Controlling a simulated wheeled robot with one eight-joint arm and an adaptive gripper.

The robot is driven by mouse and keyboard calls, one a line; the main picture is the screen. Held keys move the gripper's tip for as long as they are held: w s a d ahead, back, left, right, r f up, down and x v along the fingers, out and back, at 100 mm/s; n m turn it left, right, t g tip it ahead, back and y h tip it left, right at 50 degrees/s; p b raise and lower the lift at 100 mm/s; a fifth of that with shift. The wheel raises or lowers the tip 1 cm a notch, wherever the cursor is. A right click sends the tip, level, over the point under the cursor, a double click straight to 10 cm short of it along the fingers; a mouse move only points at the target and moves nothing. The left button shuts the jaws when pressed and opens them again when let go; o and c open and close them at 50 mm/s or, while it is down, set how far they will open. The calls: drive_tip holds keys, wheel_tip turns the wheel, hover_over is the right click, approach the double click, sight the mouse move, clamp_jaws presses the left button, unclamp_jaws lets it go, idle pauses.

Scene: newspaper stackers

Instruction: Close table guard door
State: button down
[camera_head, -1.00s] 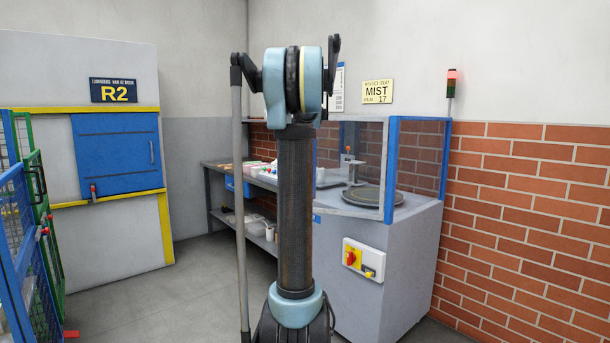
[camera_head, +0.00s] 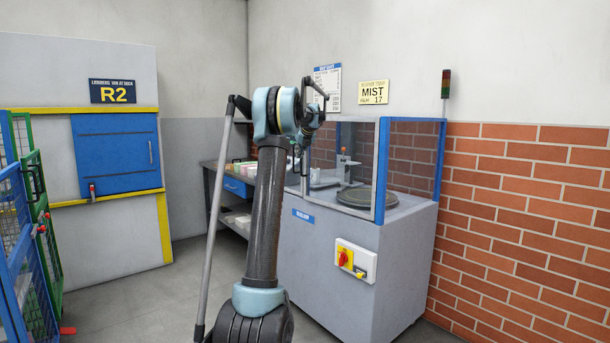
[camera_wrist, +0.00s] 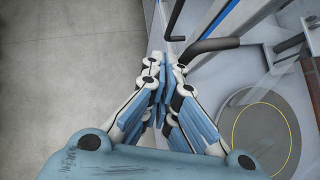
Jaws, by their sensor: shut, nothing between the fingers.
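The guard stands on the grey machine (camera_head: 335,265), with clear panels and a blue-framed side (camera_head: 411,165) around a round turntable (camera_head: 366,197). The turntable also shows in the wrist view (camera_wrist: 258,140), at the right behind a clear pane. In the wrist view a dark handle-like bar (camera_wrist: 215,45) lies just beyond my gripper (camera_wrist: 163,65), close to its fingertips; I cannot tell whether they touch. My gripper is shut and empty. In the head view my arm hides the machine's left part, so how far the guard door stands open is unclear.
A red switch on a yellow and white box (camera_head: 355,260) is on the machine's front. A bench (camera_head: 225,180) stands behind at left. Blue and green mesh fencing (camera_head: 25,220) is at far left. Grey floor (camera_head: 150,300) is clear between.

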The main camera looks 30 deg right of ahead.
drive_tip(key=shift+w+d, duration=0.25)
drive_tip(key=shift+d, duration=0.45)
drive_tip(key=shift+w+d, duration=0.25)
drive_tip(key=shift+d, duration=0.4)
